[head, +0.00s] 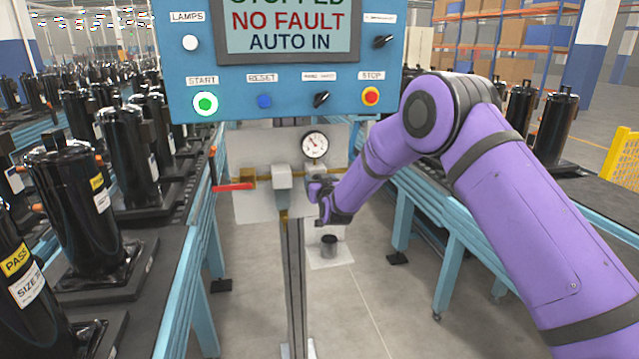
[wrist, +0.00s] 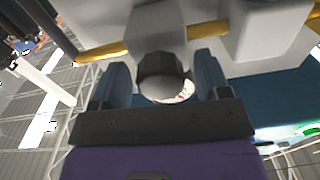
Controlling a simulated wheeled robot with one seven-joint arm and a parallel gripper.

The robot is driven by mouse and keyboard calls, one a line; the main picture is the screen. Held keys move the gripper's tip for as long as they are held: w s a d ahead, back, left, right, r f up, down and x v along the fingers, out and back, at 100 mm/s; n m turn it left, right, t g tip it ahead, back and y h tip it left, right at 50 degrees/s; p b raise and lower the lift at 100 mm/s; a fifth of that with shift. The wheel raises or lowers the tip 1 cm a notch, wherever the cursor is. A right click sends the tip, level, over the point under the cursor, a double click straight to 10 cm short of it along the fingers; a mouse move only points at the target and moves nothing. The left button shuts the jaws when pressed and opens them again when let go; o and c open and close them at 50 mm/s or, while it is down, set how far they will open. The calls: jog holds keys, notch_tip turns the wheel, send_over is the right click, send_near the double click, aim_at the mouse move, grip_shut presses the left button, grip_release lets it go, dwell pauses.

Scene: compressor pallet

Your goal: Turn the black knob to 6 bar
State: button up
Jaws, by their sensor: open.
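The dark knob (wrist: 160,68) shows in the wrist view under a pale grey regulator body (wrist: 157,27). My gripper (wrist: 163,78) is open, with one blue-grey finger on each side of the knob and gaps between. In the head view my gripper (head: 314,190) is at the regulator below the gauge, and the knob cannot be made out there. The round white pressure gauge (head: 315,145) has a dark needle pointing up and left; its numbers are too small to read. Part of a dial shows behind the knob in the wrist view.
A blue control panel (head: 290,80) hangs above, its screen reading "NO FAULT" and "AUTO IN". A red lever (head: 233,187) is on the brass pipe at left. A dark cylinder (head: 329,246) stands below. Conveyors with black compressors (head: 85,215) flank both sides.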

jog(key=c, duration=0.9)
jog(key=shift+m, duration=0.4)
jog(key=m, duration=0.4)
jog(key=shift+m, duration=0.3)
jog(key=m, duration=0.4)
jog(key=shift+f+m, duration=0.1)
jog(key=shift+m, duration=0.2)
jog(key=m, duration=0.4)
jog(key=shift+m, duration=0.4)
jog(key=m, duration=0.4)
jog(key=shift+m+h, duration=0.3)
jog(key=shift+m, duration=0.1)
